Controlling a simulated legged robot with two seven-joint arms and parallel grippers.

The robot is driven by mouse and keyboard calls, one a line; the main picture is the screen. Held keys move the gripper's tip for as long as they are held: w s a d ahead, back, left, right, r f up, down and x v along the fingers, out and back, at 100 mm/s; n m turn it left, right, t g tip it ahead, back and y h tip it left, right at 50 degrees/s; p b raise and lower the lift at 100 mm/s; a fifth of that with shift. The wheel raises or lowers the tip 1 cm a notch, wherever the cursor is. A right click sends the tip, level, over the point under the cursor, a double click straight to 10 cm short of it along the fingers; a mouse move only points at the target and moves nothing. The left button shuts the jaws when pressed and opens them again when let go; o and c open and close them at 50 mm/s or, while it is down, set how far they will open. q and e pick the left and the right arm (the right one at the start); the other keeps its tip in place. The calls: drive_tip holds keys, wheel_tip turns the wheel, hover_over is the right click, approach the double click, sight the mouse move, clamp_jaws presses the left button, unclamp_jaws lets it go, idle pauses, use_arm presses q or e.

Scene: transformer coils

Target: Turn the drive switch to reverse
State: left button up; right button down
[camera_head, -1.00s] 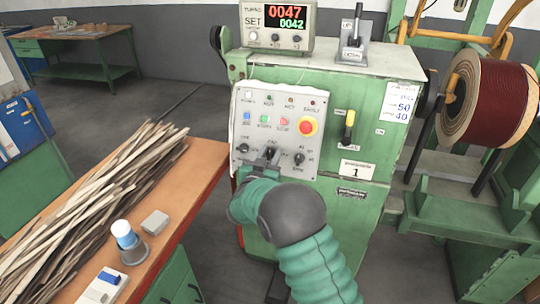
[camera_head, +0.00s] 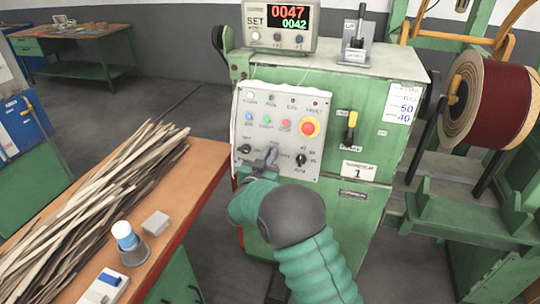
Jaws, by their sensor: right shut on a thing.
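The light grey control panel (camera_head: 248,108) is on the front of the green machine (camera_head: 385,95). My left gripper is not in view.
A wooden-topped bench (camera_head: 205,158) with a pile of strips (camera_head: 95,205) stands close on the left. A counter (camera_head: 282,16) and a lever box (camera_head: 353,48) sit on the machine. A dark red wire spool (camera_head: 490,103) is at the right.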

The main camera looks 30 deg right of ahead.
drive_tip(key=m+g, duration=0.2)
drive_tip(key=m, duration=0.4)
drive_tip(key=m+g, duration=0.2)
drive_tip(key=m, duration=0.3)
drive_tip(key=f+m+g+p, duration=0.1)
drive_tip(key=m+g, duration=0.1)
drive_tip(key=m, duration=0.4)
drive_tip(key=shift+s+f+m+g, duration=0.1)
drive_tip(key=shift+s+m+g, duration=0.2)
drive_tip(key=shift+s+g, duration=0.1)
drive_tip(key=shift+f+m+g+y+p, duration=0.15)
drive_tip(key=shift+m+g+y+p, duration=0.2)
drive_tip(key=shift+m, duration=0.95)
drive_tip(key=c, duration=1.6)
unclamp_jaws()
drive_tip(key=shift+o, duration=0.5)
drive_tip(key=shift+r, duration=0.2)
